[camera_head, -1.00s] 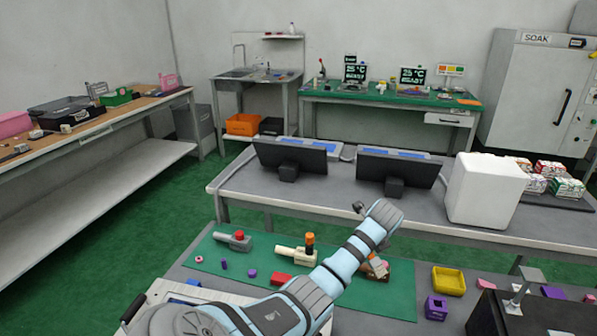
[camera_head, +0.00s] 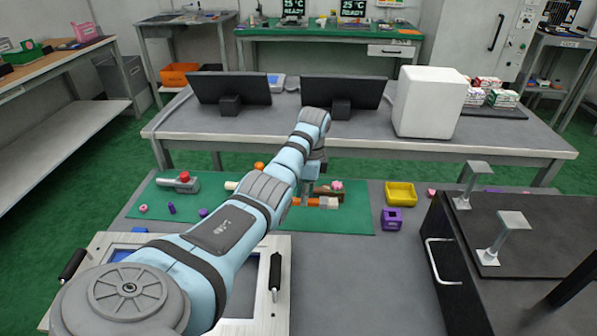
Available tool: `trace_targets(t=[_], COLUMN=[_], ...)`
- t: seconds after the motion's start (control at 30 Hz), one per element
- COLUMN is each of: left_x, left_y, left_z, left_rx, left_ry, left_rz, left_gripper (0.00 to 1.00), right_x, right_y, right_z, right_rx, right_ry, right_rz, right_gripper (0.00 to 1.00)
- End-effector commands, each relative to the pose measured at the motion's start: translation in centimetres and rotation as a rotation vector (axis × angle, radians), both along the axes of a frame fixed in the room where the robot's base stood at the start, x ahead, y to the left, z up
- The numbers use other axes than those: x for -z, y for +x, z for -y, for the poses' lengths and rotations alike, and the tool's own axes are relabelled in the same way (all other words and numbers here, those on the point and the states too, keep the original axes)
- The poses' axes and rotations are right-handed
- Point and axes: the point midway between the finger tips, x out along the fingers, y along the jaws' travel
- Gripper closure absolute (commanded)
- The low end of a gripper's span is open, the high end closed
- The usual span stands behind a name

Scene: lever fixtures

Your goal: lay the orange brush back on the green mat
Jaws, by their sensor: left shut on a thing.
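The orange brush (camera_head: 314,202) has an orange handle and a pale block-like end (camera_head: 329,203). It lies roughly level across the jaws of my left gripper (camera_head: 305,199), which is shut on it. My left arm's wrist hides most of the gripper from above. The brush shows over the right half of the green mat (camera_head: 350,222). I cannot tell whether it touches the mat or hangs just above it. My right gripper is not in view.
A red-and-grey part (camera_head: 179,183) and small purple pieces lie on the mat's left. A pink-topped brown part (camera_head: 336,186) is just behind the brush. A yellow bin (camera_head: 400,194) and purple holder (camera_head: 391,219) stand right of the mat. A black box (camera_head: 500,270) is at right.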

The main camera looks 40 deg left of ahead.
Motion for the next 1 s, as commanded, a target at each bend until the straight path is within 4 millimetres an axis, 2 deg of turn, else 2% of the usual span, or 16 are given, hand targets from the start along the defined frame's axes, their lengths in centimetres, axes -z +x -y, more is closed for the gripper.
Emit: trace_targets(t=[0.03,0.2,0.4,0.6,0.63,0.73,1.0], left_x=[1.8,3.9,7.5,7.3,7.3,7.3,7.2], left_y=[0.0,0.0,0.0,0.0,0.0,0.0,0.0], left_z=[0.0,0.0,0.0,0.0,0.0,0.0,0.0], left_rx=[0.000,0.001,0.001,0.001,0.001,0.001,0.001], left_ry=[-0.001,0.000,0.001,0.001,0.001,0.001,0.001], left_rz=[-0.001,0.000,0.001,0.001,0.001,0.001,0.001], left_gripper=[1.00,1.00,1.00,1.00,0.81,0.65,0.64], right_x=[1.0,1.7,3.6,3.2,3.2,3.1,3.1], right_y=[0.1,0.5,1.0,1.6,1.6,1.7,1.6], right_z=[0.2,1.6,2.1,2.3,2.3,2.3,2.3], right_rx=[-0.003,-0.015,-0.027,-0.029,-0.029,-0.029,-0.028], right_ry=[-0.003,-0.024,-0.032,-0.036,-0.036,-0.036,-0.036], right_rz=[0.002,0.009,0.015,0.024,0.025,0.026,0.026], right_gripper=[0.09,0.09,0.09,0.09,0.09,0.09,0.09])
